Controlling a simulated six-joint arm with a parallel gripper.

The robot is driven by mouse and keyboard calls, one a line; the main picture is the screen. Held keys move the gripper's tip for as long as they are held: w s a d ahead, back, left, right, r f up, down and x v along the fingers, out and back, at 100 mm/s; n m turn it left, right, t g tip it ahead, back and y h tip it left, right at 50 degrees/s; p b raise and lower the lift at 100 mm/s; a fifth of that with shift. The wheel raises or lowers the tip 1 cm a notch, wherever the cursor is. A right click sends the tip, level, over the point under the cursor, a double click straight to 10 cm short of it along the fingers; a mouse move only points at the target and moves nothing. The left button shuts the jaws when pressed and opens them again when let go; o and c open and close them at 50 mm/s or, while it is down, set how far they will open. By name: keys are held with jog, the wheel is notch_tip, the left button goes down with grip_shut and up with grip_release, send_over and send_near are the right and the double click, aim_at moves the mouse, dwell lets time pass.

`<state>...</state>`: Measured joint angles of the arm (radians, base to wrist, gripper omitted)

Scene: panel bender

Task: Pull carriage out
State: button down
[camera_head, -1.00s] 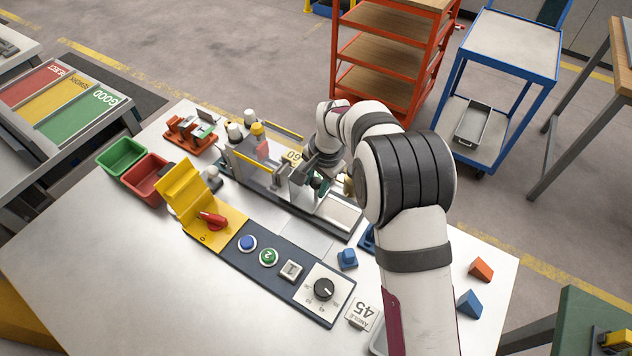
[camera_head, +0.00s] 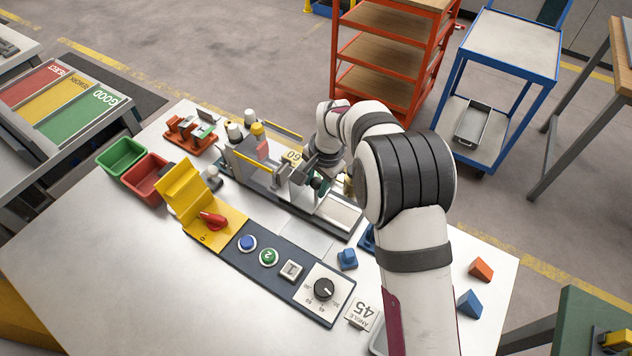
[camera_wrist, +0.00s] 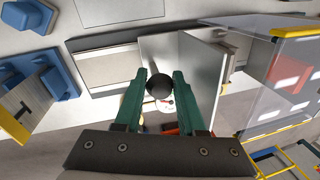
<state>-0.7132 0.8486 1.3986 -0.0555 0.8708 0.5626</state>
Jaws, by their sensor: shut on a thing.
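The carriage (camera_head: 301,196) is a grey block on the rail of the bending machine in the head view, near the right end of the machine. Its round black knob (camera_wrist: 159,86) sits between the green fingers of my gripper (camera_wrist: 160,76) in the wrist view. The fingers are shut on this knob. In the head view my gripper (camera_head: 319,178) is at the knob, partly hidden by my arm. A grey upright plate (camera_wrist: 205,75) stands just right of the knob in the wrist view.
The bare end of the rail bed (camera_head: 340,214) extends to the right of the carriage. A clear guard (camera_wrist: 285,75) with yellow edges is close on the right in the wrist view. A control panel (camera_head: 270,262) and a blue block (camera_head: 347,259) lie in front.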

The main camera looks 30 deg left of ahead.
dwell(0.5)
jog(key=d, duration=0.8)
jog(key=shift+d, duration=0.4)
jog(key=c, duration=0.8)
grip_release()
jog(key=shift+d, duration=0.1)
jog(key=shift+r, duration=0.1)
jog(key=d+r, duration=0.1)
jog(key=r, duration=0.4)
jog(key=d+r, duration=0.1)
jog(key=r, duration=0.9)
jog(key=shift+s+d+r, duration=0.15)
jog(key=shift+s+d, duration=0.15)
jog(key=shift+d, duration=0.1)
